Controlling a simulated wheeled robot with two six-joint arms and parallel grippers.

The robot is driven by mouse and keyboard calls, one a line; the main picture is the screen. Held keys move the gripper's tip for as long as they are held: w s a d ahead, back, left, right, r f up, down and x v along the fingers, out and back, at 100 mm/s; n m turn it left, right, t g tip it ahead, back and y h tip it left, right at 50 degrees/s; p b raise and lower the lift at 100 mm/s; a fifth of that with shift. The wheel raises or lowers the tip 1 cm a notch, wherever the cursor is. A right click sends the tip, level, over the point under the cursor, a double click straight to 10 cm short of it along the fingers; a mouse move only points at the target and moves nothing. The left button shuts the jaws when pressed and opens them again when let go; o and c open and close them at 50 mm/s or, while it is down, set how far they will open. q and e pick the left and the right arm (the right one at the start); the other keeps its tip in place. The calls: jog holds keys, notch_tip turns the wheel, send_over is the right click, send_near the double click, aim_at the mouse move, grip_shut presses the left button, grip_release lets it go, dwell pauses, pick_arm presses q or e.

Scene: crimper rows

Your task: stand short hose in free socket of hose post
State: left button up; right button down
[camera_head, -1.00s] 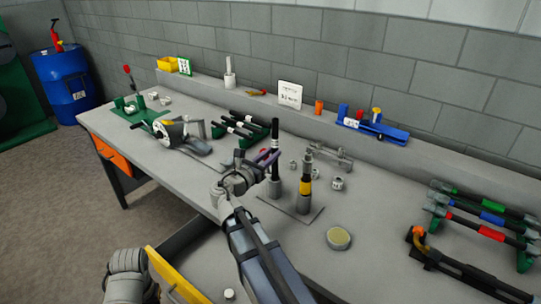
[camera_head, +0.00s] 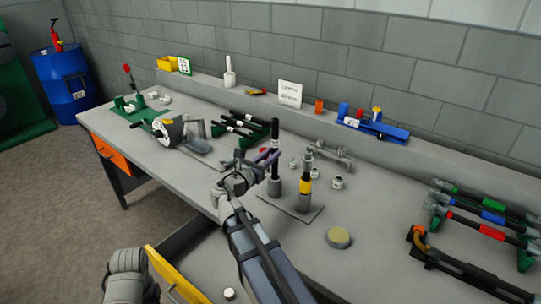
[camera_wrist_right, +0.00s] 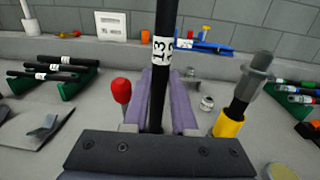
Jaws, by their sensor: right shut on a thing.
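My right gripper (camera_head: 268,160) is shut on a black short hose (camera_head: 275,132) and holds it upright. In the right wrist view the hose (camera_wrist_right: 162,60), with a white label reading 13, rises between the purple fingers (camera_wrist_right: 160,95). The hose post has a flat grey base plate (camera_head: 300,214) with two grey sockets. The left socket (camera_head: 274,189) is directly below the held hose. The fingers partly hide the hose's lower end, so I cannot tell how deep it sits. The right socket (camera_head: 304,203) holds another upright hose with a yellow band (camera_head: 305,186). My left gripper is out of view.
Several black hoses lie on a green rack (camera_head: 220,130) behind. Grey fittings (camera_head: 337,183) lie right of the post, and a round tin (camera_head: 339,237) in front. A rack of coloured hoses (camera_head: 490,216) stands at right.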

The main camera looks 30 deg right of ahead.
aim_at(273, 171)
jog(key=shift+f+b, duration=3.8)
jog(key=c, duration=0.6)
grip_release()
jog(key=shift+c, duration=0.2)
jog(key=v, duration=0.7)
jog(key=shift+s+a, duration=0.2)
jog(key=shift+a, duration=0.2)
